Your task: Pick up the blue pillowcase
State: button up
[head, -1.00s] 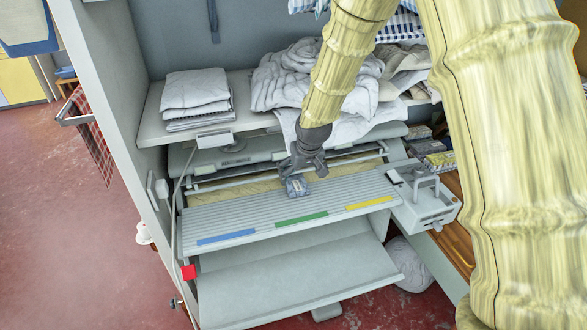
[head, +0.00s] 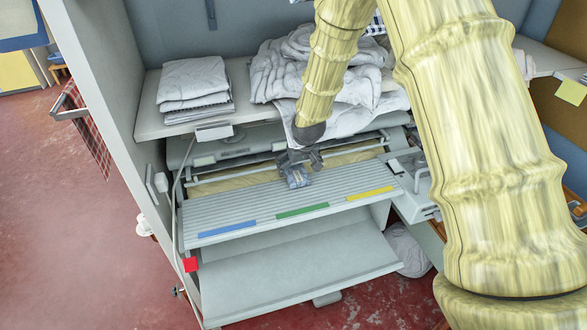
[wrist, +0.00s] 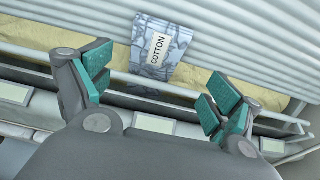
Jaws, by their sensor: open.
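The blue pillowcase (head: 298,180) is a small folded blue-and-white patterned bundle on the ribbed feed board (head: 240,207) of the ironer, at its back edge. In the wrist view, the pillowcase (wrist: 160,48) carries a white COTTON label, and its near end overhangs the cream padded strip. My gripper (head: 300,160) hovers just behind and above it in the head view and hides part of it. In the wrist view, my gripper (wrist: 160,78) is open and empty, with teal-padded fingers on either side of the pillowcase's near end, apart from it.
A shelf above holds a folded white stack (head: 193,80) and a crumpled white heap (head: 285,65). Blue, green (head: 302,210) and yellow strips mark the board's front. A lower tray (head: 300,275) sits beneath. A grey side unit (head: 408,185) stands at the right.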

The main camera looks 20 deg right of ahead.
aim_at(298, 175)
jog(key=shift+w+d+f+p, duration=0.15)
jog(key=shift+d+f+p, duration=0.05)
jog(key=shift+f+p, duration=0.4)
jog(key=shift+w+d+f+p, duration=0.15)
jog(key=shift+f+p, duration=0.25)
jog(key=shift+f, duration=0.3)
jog(key=shift+p+x, duration=0.4)
jog(key=shift+x, duration=0.9)
jog(key=shift+s, duration=0.1)
jog(key=c, duration=1.1)
